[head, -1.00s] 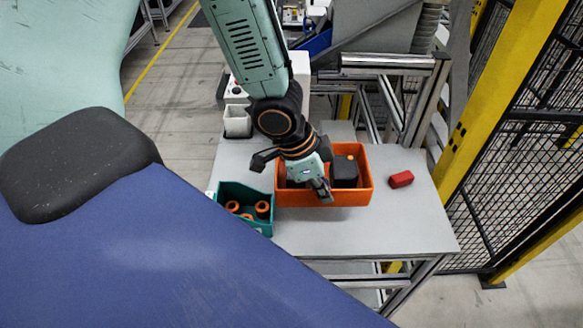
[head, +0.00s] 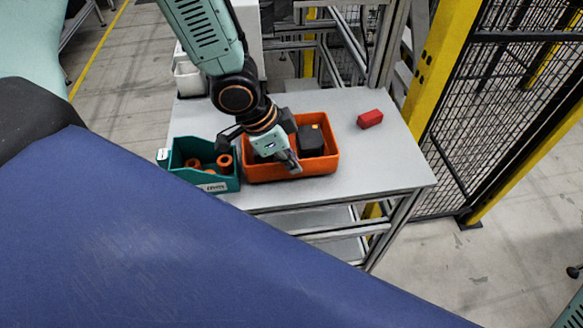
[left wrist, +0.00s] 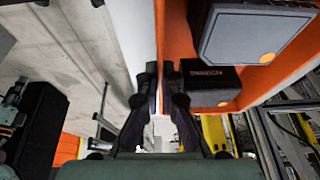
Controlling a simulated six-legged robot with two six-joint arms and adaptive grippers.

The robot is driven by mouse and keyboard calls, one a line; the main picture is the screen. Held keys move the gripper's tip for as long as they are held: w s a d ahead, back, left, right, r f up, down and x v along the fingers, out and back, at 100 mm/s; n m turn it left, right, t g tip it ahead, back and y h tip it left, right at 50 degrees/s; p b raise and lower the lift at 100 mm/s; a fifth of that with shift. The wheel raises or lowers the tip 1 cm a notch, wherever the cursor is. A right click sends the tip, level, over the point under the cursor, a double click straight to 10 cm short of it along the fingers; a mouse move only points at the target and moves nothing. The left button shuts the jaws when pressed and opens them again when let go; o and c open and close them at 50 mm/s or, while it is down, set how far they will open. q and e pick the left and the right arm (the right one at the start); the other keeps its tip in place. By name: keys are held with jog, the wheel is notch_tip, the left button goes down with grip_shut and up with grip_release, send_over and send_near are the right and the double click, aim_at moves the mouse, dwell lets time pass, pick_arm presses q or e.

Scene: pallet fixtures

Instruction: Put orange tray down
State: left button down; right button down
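The orange tray (head: 322,169) is at the front middle of the grey table, close beside the teal bin. Its base looks on or just above the table, with a dark shadow under the front edge. A black box (head: 311,138) with an orange dot is inside; the left wrist view shows the tray wall (left wrist: 176,30), a grey-topped box (left wrist: 255,38) and another black box (left wrist: 210,85). My left gripper (head: 292,163) is at the tray's front wall. In the left wrist view its fingers (left wrist: 160,88) are close together around the wall. My right gripper is out of view.
The teal bin (head: 215,186) with several orange parts touches or nearly touches the tray's left side. A red block (head: 370,119) lies at the back right. The table's (head: 385,160) right side is clear. A yellow-framed mesh fence (head: 520,100) stands to the right.

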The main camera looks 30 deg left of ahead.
pick_arm(q)
jog(key=shift+w+a+f, duration=0.1)
jog(key=shift+f, duration=0.55)
jog(key=shift+a, duration=0.2)
jog(key=shift+d+f+b, duration=0.1)
jog(key=shift+d+b, duration=0.05)
jog(key=shift+b, duration=0.15)
jog(key=c, duration=2)
grip_release()
jog(key=o, duration=0.5)
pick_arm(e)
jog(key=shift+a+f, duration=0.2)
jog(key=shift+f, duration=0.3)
